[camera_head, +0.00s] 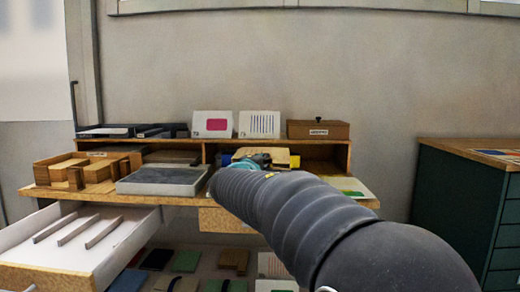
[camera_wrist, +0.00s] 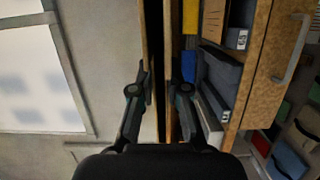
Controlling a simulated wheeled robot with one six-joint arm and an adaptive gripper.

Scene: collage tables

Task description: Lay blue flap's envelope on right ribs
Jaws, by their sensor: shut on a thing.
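My gripper (camera_head: 258,160) is in front of the desk shelf's right part, mostly hidden behind my arm in the head view. In the wrist view, its fingers (camera_wrist: 160,78) stand on both sides of a thin flat tan piece seen edge-on. It is shut on this piece, apparently an envelope; a tan surface (camera_head: 272,154) also shows above my gripper in the head view. No blue flap can be made out on it. Three grey ribs (camera_head: 78,230) lie slantwise in the open white drawer at lower left; the rightmost rib (camera_head: 103,233) is clear.
A grey slab (camera_head: 162,180) lies on the desktop beside wooden trays (camera_head: 86,174). Two cards (camera_head: 212,125) and a brown box (camera_head: 318,129) stand on the shelf. Several coloured pieces (camera_head: 186,261) lie below the desk. A green cabinet (camera_head: 462,205) stands right. Air above the drawer is free.

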